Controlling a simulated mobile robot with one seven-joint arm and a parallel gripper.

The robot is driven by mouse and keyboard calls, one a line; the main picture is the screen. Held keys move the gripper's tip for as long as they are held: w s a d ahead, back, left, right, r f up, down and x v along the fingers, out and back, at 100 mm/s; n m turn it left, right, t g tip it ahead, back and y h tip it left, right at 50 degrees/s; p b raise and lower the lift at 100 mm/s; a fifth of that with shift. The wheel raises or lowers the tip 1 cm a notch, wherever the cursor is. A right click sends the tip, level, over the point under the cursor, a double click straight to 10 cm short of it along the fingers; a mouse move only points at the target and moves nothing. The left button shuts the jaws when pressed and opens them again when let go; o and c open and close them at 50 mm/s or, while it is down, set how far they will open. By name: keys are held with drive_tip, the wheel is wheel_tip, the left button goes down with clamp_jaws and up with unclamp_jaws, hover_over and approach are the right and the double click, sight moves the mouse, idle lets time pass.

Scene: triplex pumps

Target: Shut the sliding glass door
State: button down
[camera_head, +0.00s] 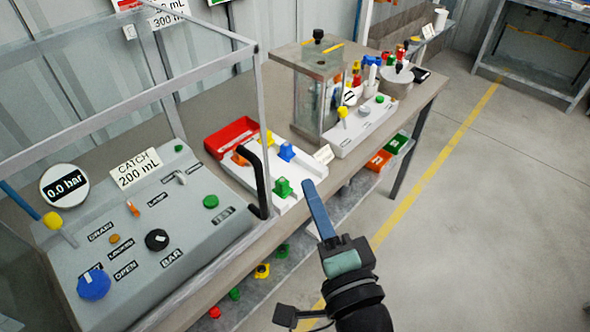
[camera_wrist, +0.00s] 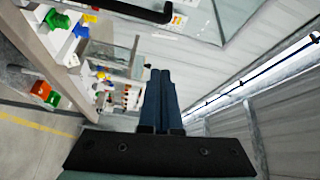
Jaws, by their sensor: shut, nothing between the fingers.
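The sliding glass door (camera_head: 262,120) belongs to a clear, metal-framed enclosure at the left in the head view. Its glass is nearly invisible there, so I cannot tell how far it stands open. A bent black handle (camera_head: 256,182) is at the enclosure's right end, by the upright. In the wrist view the handle (camera_wrist: 135,10) shows at the top edge, beside a glass pane (camera_wrist: 203,18). My gripper (camera_head: 308,186) is shut and empty, its blue fingers pressed together, also seen in the wrist view (camera_wrist: 160,75). It is right of the handle and apart from it.
Inside the enclosure is a grey control panel (camera_head: 150,230) with knobs and a gauge (camera_head: 64,186). A glass tank (camera_head: 318,95) stands behind. The floor at right is clear.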

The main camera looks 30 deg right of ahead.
drive_tip(key=w+d+r+p, duration=0.1)
drive_tip(key=w+d+p, duration=0.15)
drive_tip(key=w, duration=0.65)
drive_tip(key=a, duration=0.1)
drive_tip(key=a+p, duration=0.1)
drive_tip(key=a, duration=0.1)
drive_tip(key=a+f, duration=0.1)
drive_tip(key=a, duration=0.1)
drive_tip(key=shift+s+f+p, duration=0.1)
drive_tip(key=shift+s+p, duration=0.25)
drive_tip(key=shift+s, duration=0.05)
